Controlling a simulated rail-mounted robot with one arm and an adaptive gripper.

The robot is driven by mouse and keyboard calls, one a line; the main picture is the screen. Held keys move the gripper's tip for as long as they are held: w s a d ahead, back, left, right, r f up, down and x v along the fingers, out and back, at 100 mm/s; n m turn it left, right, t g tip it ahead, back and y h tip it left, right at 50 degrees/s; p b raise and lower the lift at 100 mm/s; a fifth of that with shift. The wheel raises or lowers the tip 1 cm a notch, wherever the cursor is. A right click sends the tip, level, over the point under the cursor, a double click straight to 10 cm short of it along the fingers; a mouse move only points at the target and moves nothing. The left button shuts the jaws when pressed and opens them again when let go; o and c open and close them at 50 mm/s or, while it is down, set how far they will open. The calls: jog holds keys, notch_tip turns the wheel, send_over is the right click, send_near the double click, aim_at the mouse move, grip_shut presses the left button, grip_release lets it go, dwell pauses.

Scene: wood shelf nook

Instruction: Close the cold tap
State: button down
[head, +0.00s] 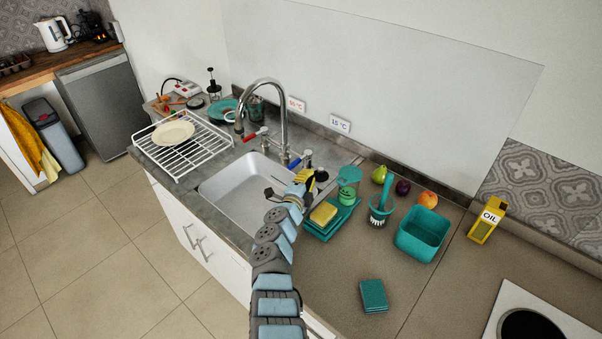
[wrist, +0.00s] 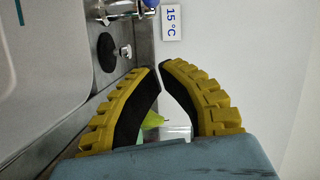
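The cold tap's blue lever (head: 295,163) is at the right of the tall curved spout (head: 283,120), at the back edge of the sink. Its blue end also shows at the top edge of the wrist view (wrist: 151,4), mostly cut off. My gripper (head: 314,180) has yellow fingers with black inner pads and is just in front and to the right of the lever, apart from it as far as I can see. In the wrist view my gripper's fingertips (wrist: 160,68) nearly meet, with nothing held between them.
The red-handled hot tap (head: 252,136) is left of the spout. The sink (head: 232,190) lies left of my gripper. A dish rack (head: 190,150) stands beyond it. A sponge (head: 323,213), a green-lidded jar (head: 348,192) and a teal tub (head: 422,235) stand to the right.

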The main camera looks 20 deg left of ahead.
aim_at(300, 160)
jog(key=w+a+b, duration=0.1)
jog(key=a+b, duration=0.1)
jog(key=b, duration=0.1)
jog(key=w+a+b, duration=0.1)
jog(key=shift+w+a+f+b, duration=0.3)
jog(key=shift+a+f+b, duration=0.05)
dwell(0.7)
jog(key=shift+w+a+b, duration=0.1)
jog(key=shift+a+b, duration=0.7)
jog(key=shift+b, duration=0.4)
jog(key=shift+d+p, duration=0.1)
jog(key=shift+p, duration=0.25)
